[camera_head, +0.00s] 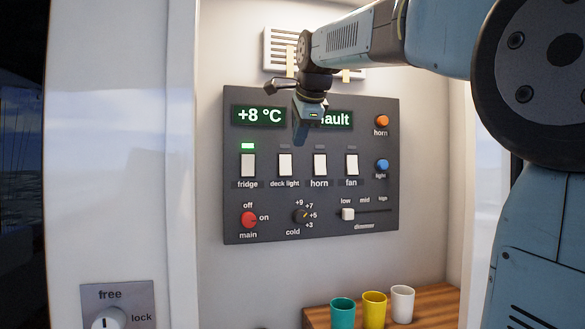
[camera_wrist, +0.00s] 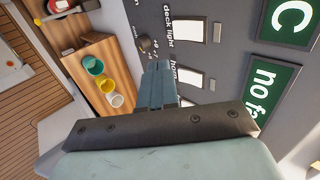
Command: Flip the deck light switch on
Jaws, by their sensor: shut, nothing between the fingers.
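The deck light switch (camera_head: 285,165) is a white rocker on the dark panel (camera_head: 265,215), second from left in its row. The small lamp above it is dark. It also shows in the wrist view (camera_wrist: 190,28) beside its label. My gripper (camera_head: 299,142) is shut and empty in front of the panel. In the head view its tip appears just above and between the deck light and horn switches. In the wrist view the fingers (camera_wrist: 159,68) point toward the panel near the horn label. The gap between tip and panel is hard to judge.
The fridge switch (camera_head: 248,166) has a lit green lamp. The horn switch (camera_head: 320,164) and fan switch (camera_head: 352,163) flank closely on the right. The red main knob (camera_head: 249,220) and dimmer slider (camera_head: 348,214) are lower. Teal, yellow and white cups stand on a wooden surface (camera_head: 435,305).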

